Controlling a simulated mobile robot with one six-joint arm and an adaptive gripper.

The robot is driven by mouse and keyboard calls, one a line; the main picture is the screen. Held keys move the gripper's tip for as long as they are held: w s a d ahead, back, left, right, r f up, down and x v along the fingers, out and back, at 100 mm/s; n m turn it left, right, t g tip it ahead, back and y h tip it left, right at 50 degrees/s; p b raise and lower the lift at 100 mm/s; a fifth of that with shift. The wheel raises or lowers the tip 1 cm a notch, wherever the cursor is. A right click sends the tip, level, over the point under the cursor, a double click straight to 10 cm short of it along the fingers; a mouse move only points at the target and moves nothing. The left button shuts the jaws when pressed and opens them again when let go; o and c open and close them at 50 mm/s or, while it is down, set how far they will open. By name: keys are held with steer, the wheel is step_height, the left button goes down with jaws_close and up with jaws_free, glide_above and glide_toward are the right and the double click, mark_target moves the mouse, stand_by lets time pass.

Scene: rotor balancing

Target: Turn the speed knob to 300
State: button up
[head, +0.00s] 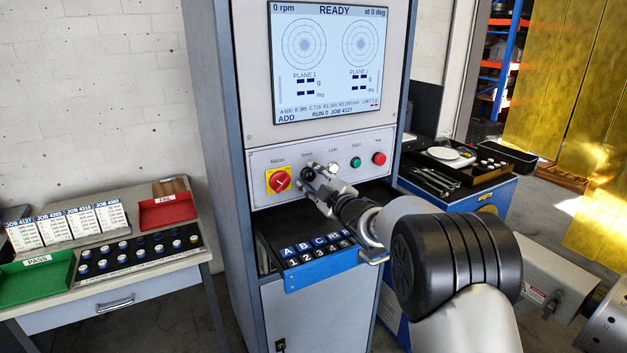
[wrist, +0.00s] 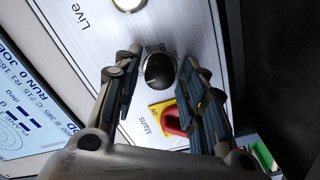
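The speed knob (wrist: 159,71) is a round black knob on the pale control panel (head: 345,153), with small scale marks around it. Its setting is too small to read. In the head view the knob (head: 308,174) is partly hidden by my gripper (head: 320,180). In the wrist view my gripper (wrist: 160,66) is open, with one finger on each side of the knob and a narrow gap visible on both sides. The screen (head: 327,60) above reads 0 rpm, READY, at 0 deg.
Left of the knob is the red-and-yellow Mains switch (head: 279,181), close to one finger in the wrist view (wrist: 172,118). To the right are a pale Live button or lamp (head: 333,168), a green button (head: 356,162) and a red button (head: 379,158). A lettered tray (head: 315,272) juts out below.

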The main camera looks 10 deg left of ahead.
steer(key=c, duration=0.8)
steer(key=shift+m, duration=0.3)
steer(key=m+p, duration=0.2)
steer(key=shift+m, duration=0.4)
steer(key=m+p, duration=0.3)
steer(key=m, duration=0.1)
steer(key=shift+m, duration=0.3)
steer(key=m+p, duration=0.2)
steer(key=m, duration=0.2)
steer(key=shift+m+p, duration=0.75)
steer(key=shift+m, duration=1.05)
